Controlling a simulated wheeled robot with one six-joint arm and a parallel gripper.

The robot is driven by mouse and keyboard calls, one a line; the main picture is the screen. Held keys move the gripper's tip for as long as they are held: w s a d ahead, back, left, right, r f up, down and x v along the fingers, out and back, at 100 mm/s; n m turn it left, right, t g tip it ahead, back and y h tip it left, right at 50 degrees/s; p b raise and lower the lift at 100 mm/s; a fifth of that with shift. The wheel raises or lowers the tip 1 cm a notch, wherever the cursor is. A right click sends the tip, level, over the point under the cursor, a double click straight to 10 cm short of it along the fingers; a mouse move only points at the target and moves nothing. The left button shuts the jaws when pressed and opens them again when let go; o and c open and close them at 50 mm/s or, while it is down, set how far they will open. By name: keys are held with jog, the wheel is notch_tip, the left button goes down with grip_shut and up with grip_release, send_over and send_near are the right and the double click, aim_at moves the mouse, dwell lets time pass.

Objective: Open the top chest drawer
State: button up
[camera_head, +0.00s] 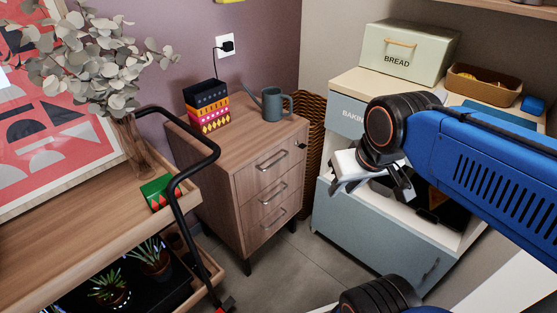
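The wooden chest (231,205) stands against the wall in the middle of the view, with three drawers stacked in its front. Its top drawer (250,172) looks shut, its front flush with the others. My gripper (374,190) is to the right of the chest, well apart from the handle, in front of the light blue cabinet. Its fingers look spread, with nothing seen between them. Part of the gripper is hidden behind my wrist.
A wooden trolley (90,225) with a black rail (205,137) is at the left, close to the chest. The light blue cabinet (375,235) stands right. Grey floor (300,262) is clear before the chest.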

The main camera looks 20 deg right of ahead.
aim_at(280, 153)
jog(key=w+a+r+m+g, duration=0.1)
jog(key=w+a+r+m, duration=0.2)
jog(key=w, duration=0.5)
jog(key=w+a+r+m+g+y, duration=0.1)
jog(key=w+r+m, duration=0.25)
jog(key=w, duration=0.35)
jog(key=w+a+r+m+g, duration=0.1)
jog(key=w+r+m, duration=0.1)
jog(key=w+m, duration=0.45)
jog(key=shift+n, duration=0.9)
jog(key=w+f, duration=0.1)
jog(key=f, duration=0.4)
jog(key=w+a+f, duration=0.1)
jog(key=w+f, duration=0.1)
jog(key=f, duration=0.4)
jog(key=w+a+f, duration=0.1)
jog(key=f, duration=0.4)
jog(key=shift+w+f, duration=0.2)
jog(key=shift+f, duration=0.2)
jog(key=shift+c, duration=0.6)
grip_shut()
